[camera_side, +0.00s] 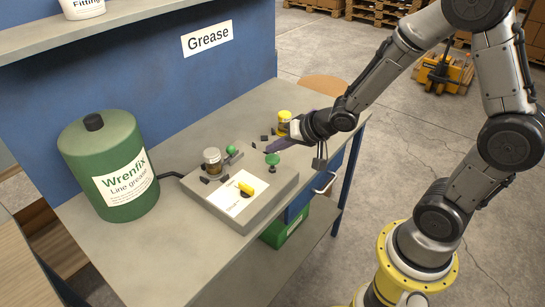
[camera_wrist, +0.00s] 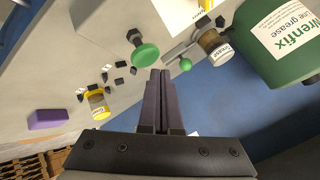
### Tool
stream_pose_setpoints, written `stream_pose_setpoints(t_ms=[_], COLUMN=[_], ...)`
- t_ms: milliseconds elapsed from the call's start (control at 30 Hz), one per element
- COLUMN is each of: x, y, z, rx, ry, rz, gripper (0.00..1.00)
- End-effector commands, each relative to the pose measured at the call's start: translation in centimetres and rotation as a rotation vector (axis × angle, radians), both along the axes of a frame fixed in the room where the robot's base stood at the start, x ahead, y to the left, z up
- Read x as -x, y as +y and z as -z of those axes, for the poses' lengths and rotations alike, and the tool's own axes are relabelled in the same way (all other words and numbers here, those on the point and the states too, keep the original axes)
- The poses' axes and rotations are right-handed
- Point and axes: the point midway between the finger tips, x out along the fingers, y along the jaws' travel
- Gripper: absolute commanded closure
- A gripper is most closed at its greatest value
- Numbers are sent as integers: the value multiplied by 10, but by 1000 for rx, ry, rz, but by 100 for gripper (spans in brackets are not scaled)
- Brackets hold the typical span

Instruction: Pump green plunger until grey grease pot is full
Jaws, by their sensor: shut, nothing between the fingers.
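The green plunger (camera_side: 273,159) is a mushroom-shaped button on a dark stem at the right part of the grey pump block. It stands up from the block and also shows in the wrist view (camera_wrist: 146,55). The grease pot (camera_side: 212,163) is a small jar with a grey top and brownish body, standing at the block's left back; the wrist view shows it too (camera_wrist: 213,42). Its fill level cannot be made out. My gripper (camera_wrist: 160,72) is shut and empty. In the side view its dark purple fingers (camera_side: 277,147) are close to the plunger; contact cannot be told.
A green ball knob (camera_side: 231,149) stands between pot and plunger. A large green Wrenfix drum (camera_side: 105,165) stands left, with a dark hose to the block. A yellow pot (camera_side: 284,122) and small dark pieces lie behind. A purple block (camera_wrist: 47,118) shows in the wrist view.

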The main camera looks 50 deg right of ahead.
Motion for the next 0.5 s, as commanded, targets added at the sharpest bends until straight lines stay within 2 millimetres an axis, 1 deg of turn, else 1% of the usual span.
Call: stream_pose_setpoints(t_ms=[300,500], x=[0,0], y=[0,0], z=[8,8], rx=[0,0], ry=[0,0], rz=[0,0], gripper=[100,100])
